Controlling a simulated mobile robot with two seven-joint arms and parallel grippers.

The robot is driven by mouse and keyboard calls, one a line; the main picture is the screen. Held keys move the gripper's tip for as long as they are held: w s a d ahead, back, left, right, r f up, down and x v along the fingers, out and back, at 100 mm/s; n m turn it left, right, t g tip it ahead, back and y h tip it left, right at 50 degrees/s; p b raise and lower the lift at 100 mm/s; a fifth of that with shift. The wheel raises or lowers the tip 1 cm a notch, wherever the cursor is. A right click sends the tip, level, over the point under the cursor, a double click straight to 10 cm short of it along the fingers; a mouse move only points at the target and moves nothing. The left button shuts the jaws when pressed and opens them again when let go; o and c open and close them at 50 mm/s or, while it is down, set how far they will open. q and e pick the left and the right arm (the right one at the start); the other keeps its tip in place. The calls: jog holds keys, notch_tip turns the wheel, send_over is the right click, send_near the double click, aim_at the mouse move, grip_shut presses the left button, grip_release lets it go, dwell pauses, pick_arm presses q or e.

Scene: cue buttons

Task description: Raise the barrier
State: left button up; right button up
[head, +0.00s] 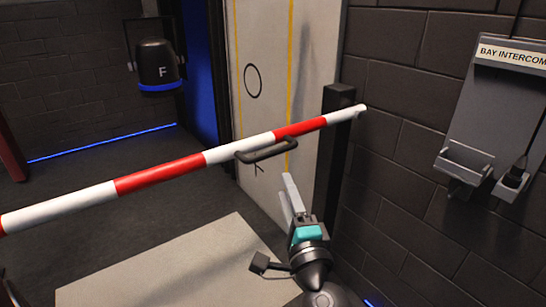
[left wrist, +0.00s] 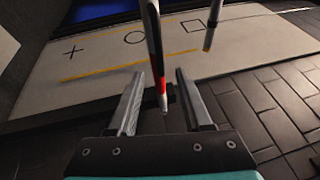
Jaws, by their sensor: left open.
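The barrier is a red and white striped pole (head: 160,175) that slopes up from the left edge to its white end at the right. A dark looped handle (head: 268,156) sits on its near side. My left gripper (head: 287,186) is just below and right of the handle, apart from it in the head view, its jaws open and empty. In the left wrist view the open fingers (left wrist: 160,85) show, with a striped bar (left wrist: 154,45) in line with the gap between them; how far away it is I cannot tell. My right gripper is not in view.
A dark post (head: 332,155) stands behind the pole's right end. A grey intercom panel (head: 490,110) is on the brick wall at right. A black lamp-like unit marked F (head: 158,62) hangs at upper left. A pale marked panel (head: 262,35) stands behind.

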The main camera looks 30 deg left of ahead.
aim_at(274, 155)
pick_arm(q)
jog(key=b+x, duration=0.1)
jog(key=x, duration=1)
jog(key=shift+w+a+f, duration=0.1)
jog(key=shift+w+a, duration=0.1)
jog(key=shift+w, duration=0.1)
jog(key=shift+w+a, duration=0.45)
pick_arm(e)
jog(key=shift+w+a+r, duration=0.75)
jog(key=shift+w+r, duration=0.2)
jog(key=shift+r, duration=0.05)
pick_arm(q)
jog(key=shift+c, duration=0.4)
grip_shut()
